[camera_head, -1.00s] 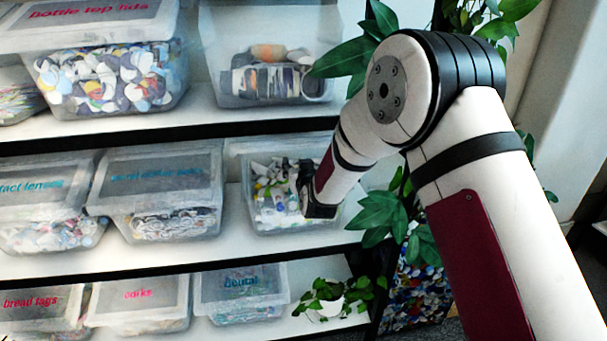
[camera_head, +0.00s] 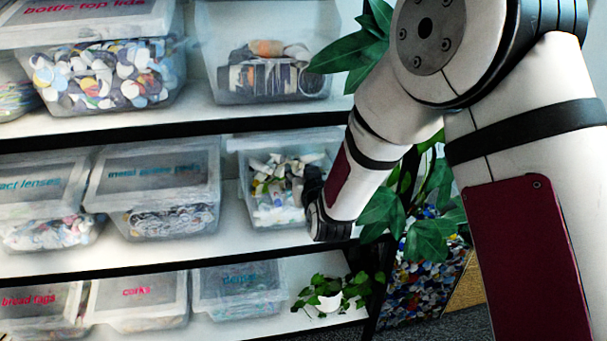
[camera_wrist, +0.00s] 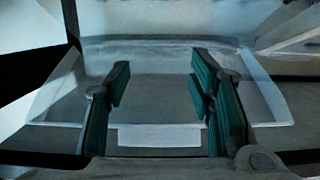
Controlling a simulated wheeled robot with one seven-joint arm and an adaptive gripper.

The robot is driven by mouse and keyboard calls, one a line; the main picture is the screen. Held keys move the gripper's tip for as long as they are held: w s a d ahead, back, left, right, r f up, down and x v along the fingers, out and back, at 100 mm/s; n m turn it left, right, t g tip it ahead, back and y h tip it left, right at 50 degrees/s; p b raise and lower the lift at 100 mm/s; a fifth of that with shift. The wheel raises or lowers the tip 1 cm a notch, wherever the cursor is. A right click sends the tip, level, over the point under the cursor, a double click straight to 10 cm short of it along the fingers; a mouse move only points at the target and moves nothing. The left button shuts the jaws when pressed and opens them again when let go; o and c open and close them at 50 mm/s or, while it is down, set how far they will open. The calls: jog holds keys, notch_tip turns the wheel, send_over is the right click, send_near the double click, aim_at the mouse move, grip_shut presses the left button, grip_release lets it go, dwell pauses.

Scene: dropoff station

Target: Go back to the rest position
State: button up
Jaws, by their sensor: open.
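My gripper (camera_wrist: 160,105) shows in the wrist view with its two dark, green-padded fingers spread apart and nothing between them. A clear plastic bin (camera_wrist: 160,45) with a pale rim lies beyond the fingers in that view. In the head view my arm reaches from the right to the middle shelf, and its wrist end is in front of the right side of an open clear bin (camera_head: 262,215) of mixed pale pieces. The fingers are hidden in the head view. I cannot tell whether they touch the bin.
A small potted plant (camera_head: 330,302) sits on the lower shelf. A leafy plant (camera_head: 430,240) is close behind my arm.

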jog(key=s+d+r+m+g+h, duration=0.1)
jog(key=s+d+r+g, duration=0.2)
jog(key=s+d+r, duration=0.35)
jog(key=s+d+r+g+h, duration=0.15)
jog(key=s+d+r, duration=0.25)
jog(key=s+d, duration=0.45)
jog(key=s+d+m+g+h, duration=0.1)
jog(key=s+d+g, duration=0.2)
jog(key=s, duration=1)
jog(key=s+d+m+g+h, duration=0.1)
jog(key=s+d+g, duration=0.2)
jog(key=s+d, duration=0.4)
jog(key=s, duration=0.6)
jog(key=shift+d+f, duration=0.15)
jog(key=shift+d, duration=0.2)
jog(key=shift+g, duration=0.25)
